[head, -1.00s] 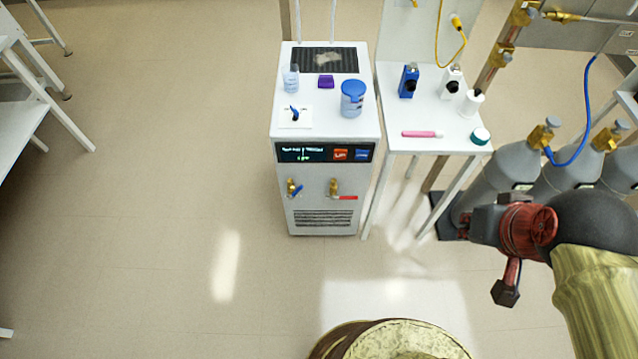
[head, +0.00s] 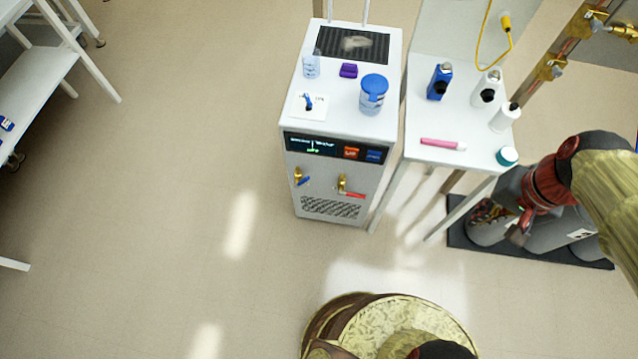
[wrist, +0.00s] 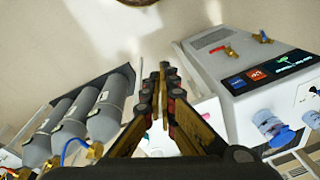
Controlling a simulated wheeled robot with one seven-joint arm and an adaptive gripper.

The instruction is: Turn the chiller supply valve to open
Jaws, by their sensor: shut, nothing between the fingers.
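The chiller (head: 342,165) is a white cabinet with two brass valves low on its front. The left valve has a blue handle (head: 304,181), slanting up to the right. The right valve has a red handle (head: 355,195), pointing right. I cannot read which one is the supply. In the wrist view the chiller (wrist: 215,68) appears upside down at the right, with the red handle (wrist: 231,52) and blue handle (wrist: 265,39) at its top. My gripper (wrist: 162,68) is shut and empty, apart from both valves. In the head view it is over the cylinders, right of the chiller.
A blue-lidded jar (head: 372,96) and a purple block (head: 348,70) stand on the chiller. A white side table (head: 465,120) with bottles stands at its right. Grey gas cylinders (wrist: 107,110) stand beyond it. The floor (head: 160,200) left and front of the chiller is clear.

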